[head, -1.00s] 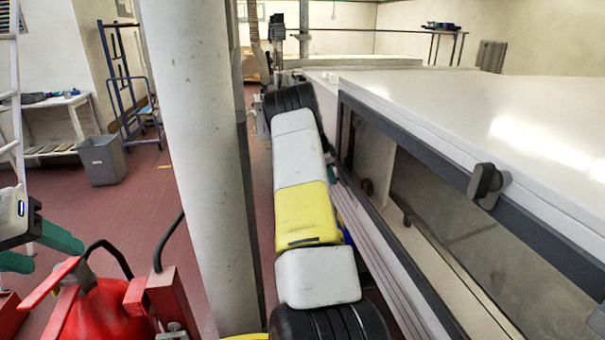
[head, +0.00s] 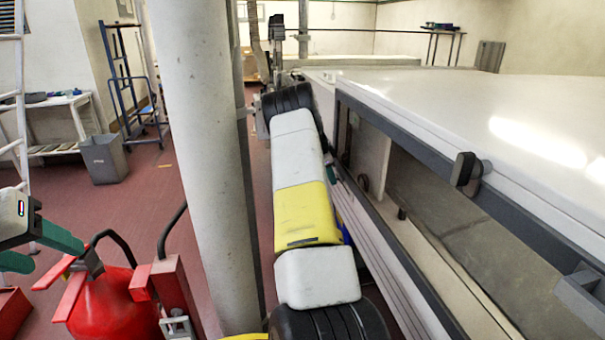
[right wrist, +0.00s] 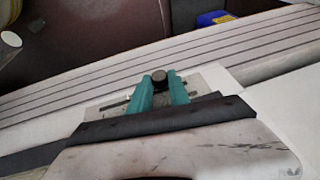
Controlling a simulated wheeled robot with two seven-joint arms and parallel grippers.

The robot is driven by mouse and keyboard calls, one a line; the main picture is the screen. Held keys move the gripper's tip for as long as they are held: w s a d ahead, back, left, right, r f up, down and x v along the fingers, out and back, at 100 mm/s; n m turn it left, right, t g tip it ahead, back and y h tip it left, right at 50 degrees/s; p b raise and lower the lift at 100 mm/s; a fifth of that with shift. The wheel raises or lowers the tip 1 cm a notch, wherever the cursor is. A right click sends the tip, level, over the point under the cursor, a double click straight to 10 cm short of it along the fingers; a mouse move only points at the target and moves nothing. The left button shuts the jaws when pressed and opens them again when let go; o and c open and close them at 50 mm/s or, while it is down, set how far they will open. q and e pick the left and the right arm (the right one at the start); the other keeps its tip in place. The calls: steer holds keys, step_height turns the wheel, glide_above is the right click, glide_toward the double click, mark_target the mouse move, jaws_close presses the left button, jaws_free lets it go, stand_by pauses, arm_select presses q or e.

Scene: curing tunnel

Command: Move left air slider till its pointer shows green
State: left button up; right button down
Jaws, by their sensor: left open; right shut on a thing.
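In the right wrist view my right gripper (right wrist: 160,92) has its green fingers shut on a dark round slider knob (right wrist: 160,77). The knob stands over a pale metal plate (right wrist: 210,75) with a dark slot to its left. I cannot make out a pointer or a green mark. In the head view my right arm hides most of this spot. My left gripper (head: 45,250), with green fingers, is open and empty at the left edge, above a red fire extinguisher, away from the slider.
The tunnel housing (head: 460,100), with a dark-framed window and black handle (head: 466,170), fills the right side. A pale column (head: 200,150) stands left of my right arm. The fire extinguisher (head: 105,305) is at the lower left. A grey bin (head: 104,158) stands on open floor.

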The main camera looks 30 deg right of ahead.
steer(key=shift+s+r, duration=0.1)
steer(key=c, duration=1.2)
jaws_free()
steer(key=shift+c, duration=0.2)
steer(key=v, duration=0.7)
steer(key=shift+a+r, duration=0.2)
steer(key=shift+r, duration=0.1)
